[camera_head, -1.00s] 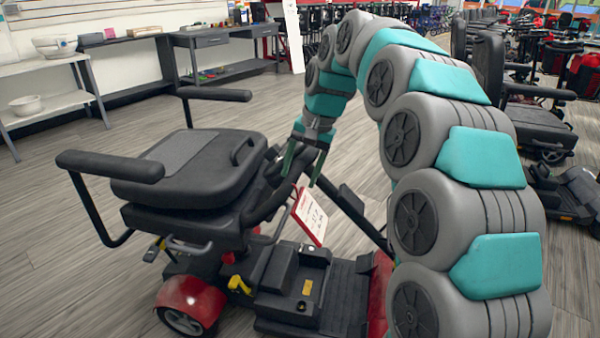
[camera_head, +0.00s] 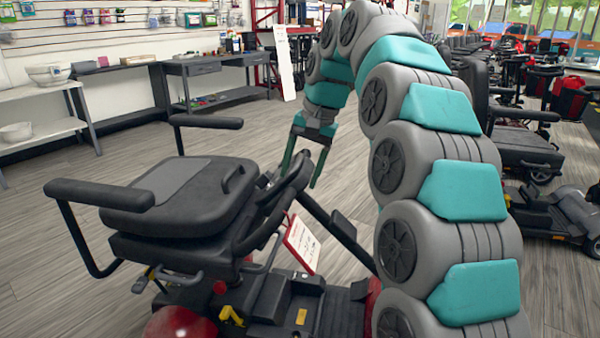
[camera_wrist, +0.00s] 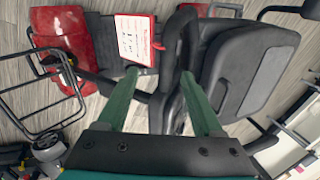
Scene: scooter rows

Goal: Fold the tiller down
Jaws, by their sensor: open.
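The scooter's tiller has a black post (camera_head: 335,225) that slopes up from the red front end toward the seat. Its dark looped handlebar (camera_head: 275,210) is beside the black seat (camera_head: 180,195). My gripper (camera_head: 301,180) is open, with its green fingers pointing down at the upper end of the tiller. In the wrist view the fingers (camera_wrist: 160,75) are spread, with part of the black handlebar (camera_wrist: 176,50) showing between and beyond them. I cannot tell whether they touch it. A white and red tag (camera_head: 302,244) hangs at the tiller; it also shows in the wrist view (camera_wrist: 136,40).
The seat's armrests (camera_head: 98,193) stick out at the left. A grey desk (camera_head: 215,65) and white shelves (camera_head: 40,85) stand along the back wall. Other scooters (camera_head: 560,215) are parked at the right. The floor behind the seat is clear.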

